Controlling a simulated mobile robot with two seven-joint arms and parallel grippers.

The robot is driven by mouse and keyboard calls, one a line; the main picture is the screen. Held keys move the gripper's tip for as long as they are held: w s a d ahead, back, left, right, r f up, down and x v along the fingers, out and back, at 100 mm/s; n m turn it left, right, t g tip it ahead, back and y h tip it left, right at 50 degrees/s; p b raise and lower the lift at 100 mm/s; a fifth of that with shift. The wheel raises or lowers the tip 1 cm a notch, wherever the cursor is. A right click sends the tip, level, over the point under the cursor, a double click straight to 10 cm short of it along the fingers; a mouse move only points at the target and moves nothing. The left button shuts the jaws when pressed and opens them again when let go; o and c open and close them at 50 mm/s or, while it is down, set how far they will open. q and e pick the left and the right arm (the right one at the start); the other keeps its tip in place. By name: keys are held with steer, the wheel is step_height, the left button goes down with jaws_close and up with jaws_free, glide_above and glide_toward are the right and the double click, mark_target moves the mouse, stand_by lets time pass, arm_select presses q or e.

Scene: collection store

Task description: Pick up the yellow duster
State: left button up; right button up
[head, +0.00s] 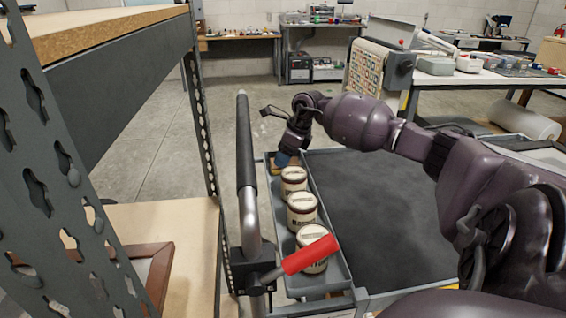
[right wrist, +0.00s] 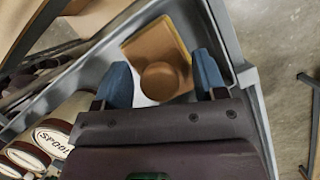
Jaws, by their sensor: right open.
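An ochre-yellow flat piece with a round knob-like part, which looks like the yellow duster (right wrist: 158,48), lies at the far end of the grey trough on the cart's side. In the head view only a small tan part of it (head: 274,170) shows, mostly hidden by my right gripper (head: 282,160). In the right wrist view my right gripper (right wrist: 163,76) is open, its two blue fingertips on either side of the round part. I cannot tell whether they touch it. My left gripper is not in view.
Several cream tubs (head: 302,211) stand in the same grey trough (head: 338,265), in a row nearer to me. The cart's dark top (head: 385,220) is clear. A black handle bar (head: 246,160) and a red grip (head: 310,254) stand close left of the trough, beside a metal shelf rack (head: 203,130).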

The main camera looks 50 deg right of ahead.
steer(key=shift+r, duration=0.15)
steer(key=shift+c, duration=1.1)
steer(key=c, duration=0.7)
steer(key=shift+c, duration=0.6)
step_height(320, 180, up, 20)
steer(key=p, duration=0.1)
steer(key=shift+p, duration=0.4)
